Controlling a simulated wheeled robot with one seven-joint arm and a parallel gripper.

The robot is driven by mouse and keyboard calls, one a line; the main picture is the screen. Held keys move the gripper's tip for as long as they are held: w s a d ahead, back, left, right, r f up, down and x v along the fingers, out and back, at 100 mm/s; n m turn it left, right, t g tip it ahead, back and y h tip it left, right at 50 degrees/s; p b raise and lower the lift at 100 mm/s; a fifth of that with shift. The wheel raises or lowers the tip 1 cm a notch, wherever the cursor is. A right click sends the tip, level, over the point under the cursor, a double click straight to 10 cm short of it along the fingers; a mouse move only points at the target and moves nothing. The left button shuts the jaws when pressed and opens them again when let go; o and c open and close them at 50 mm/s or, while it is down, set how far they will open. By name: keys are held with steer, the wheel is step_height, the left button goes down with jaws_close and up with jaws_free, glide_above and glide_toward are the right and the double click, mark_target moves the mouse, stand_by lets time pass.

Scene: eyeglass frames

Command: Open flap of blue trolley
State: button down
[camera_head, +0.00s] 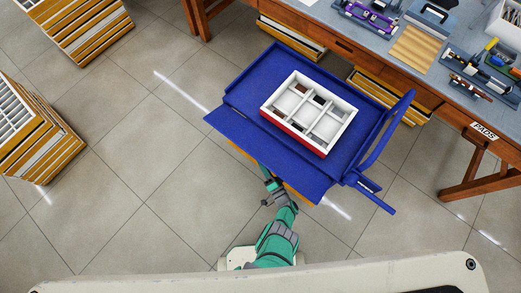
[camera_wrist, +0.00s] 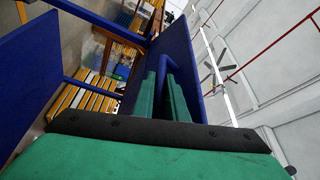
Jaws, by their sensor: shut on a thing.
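The blue trolley (camera_head: 248,84) stands in the middle of the head view. Its flap (camera_head: 240,128) is the long blue strip along the near side, set apart from the top by a visible edge line. My gripper (camera_head: 263,172) is at the near edge of this flap, partly hidden beneath it. In the wrist view the blue flap panel (camera_wrist: 177,42) rises ahead, and the green fingers of my gripper (camera_wrist: 163,98) are closed on a blue part at its edge. The exact contact and the flap's tilt are hard to tell.
A white and red divided box (camera_head: 311,108) sits on the trolley top. The trolley's blue handle (camera_head: 382,138) is at the right. A workbench (camera_head: 350,45) with tools stands behind. Stacked orange crates (camera_head: 38,130) stand at the left, with clear tiled floor between.

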steer(key=shift+w+r, duration=0.25)
steer(key=shift+w, duration=0.05)
steer(key=c, duration=1.8)
jaws_free()
steer(key=shift+o, duration=0.2)
steer(key=shift+s, duration=0.1)
steer(key=shift+s+f, duration=0.1)
steer(key=shift+s, duration=0.05)
steer(key=v, duration=1)
steer(key=shift+s+d, duration=0.25)
